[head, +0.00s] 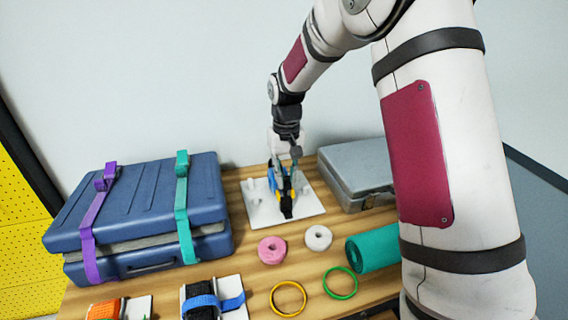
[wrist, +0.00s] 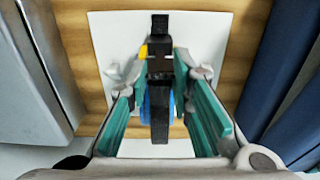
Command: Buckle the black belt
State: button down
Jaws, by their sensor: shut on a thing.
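The black belt (wrist: 160,128) runs lengthwise down the middle of the wrist view, over a white plate (wrist: 215,30). A black block, seemingly its buckle (wrist: 159,62), sits on it between my fingertips. My gripper (wrist: 161,72) is shut on the black belt near that block, one teal-padded finger on each side. In the head view my gripper (head: 283,185) points down over the plate (head: 262,211), and the black belt end (head: 287,212) shows below it. Blue and yellow parts show under the belt. The fingers hide some of it, and I cannot tell whether the buckle is fastened.
A blue case (head: 140,205) with purple (head: 90,235) and teal straps stands left. A grey case (head: 358,172) stands right. Pink (head: 272,250) and white rolls, a green roll (head: 374,248), yellow and green rings, and orange and blue straps lie in front.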

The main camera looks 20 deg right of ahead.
jog(key=s+f, duration=0.2)
jog(key=f, duration=0.1)
jog(key=shift+s+f, duration=0.25)
jog(key=shift+s, duration=0.1)
jog(key=c, duration=1.4)
grip_release()
jog(key=shift+w+r, duration=0.15)
notch_tip(320, 180, up, 12)
jog(key=shift+f, duration=0.1)
